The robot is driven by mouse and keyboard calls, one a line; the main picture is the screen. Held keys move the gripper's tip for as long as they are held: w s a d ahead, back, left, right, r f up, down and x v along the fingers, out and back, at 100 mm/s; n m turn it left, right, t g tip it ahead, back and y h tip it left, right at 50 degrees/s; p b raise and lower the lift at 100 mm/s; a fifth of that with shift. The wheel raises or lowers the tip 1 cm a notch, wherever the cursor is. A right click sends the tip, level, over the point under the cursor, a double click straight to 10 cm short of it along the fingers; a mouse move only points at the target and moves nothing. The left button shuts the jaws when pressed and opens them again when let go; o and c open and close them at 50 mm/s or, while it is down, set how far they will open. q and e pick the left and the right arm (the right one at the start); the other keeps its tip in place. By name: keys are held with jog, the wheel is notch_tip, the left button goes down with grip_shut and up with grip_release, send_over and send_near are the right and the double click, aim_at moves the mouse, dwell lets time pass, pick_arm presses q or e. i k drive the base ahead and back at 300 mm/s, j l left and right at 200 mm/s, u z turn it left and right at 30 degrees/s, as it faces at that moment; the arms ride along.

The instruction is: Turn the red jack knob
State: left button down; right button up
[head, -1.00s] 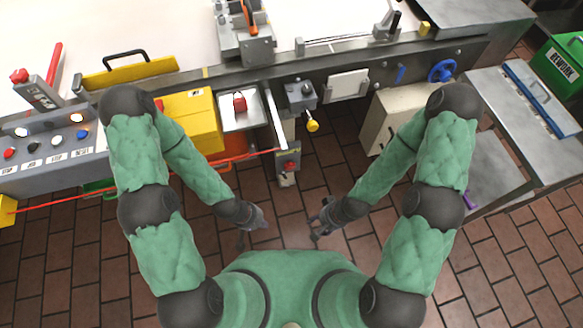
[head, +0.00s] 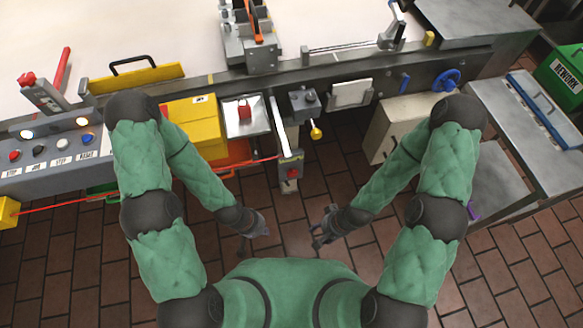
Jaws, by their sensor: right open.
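I cannot tell for certain which red part is the jack knob. A red knob-like piece (head: 244,110) sits in a shallow metal tray at the bench front. Another red part (head: 292,173) is on a small grey box low on a post below the bench edge. A red lever tip (head: 28,78) stands at the far left. My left gripper (head: 254,238) hangs over the floor in front of the bench, its jaws unclear. My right gripper (head: 321,236) is open over the floor, to the right of it. Both are apart from the bench and touch nothing.
A yellow box (head: 197,128) and a button panel (head: 60,150) line the bench front at left. A yellow-ended lever (head: 316,132) sticks out mid-bench. A blue handwheel (head: 446,79) and cream cabinet (head: 392,125) are at right. The brick floor (head: 285,215) between my arms is clear.

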aim_at(293, 172)
jog(key=i+l, duration=0.1)
jog(key=l, duration=0.45)
jog(key=i+l, duration=0.1)
jog(key=l, duration=0.5)
jog(key=i+l, duration=0.1)
jog(key=l, duration=0.45)
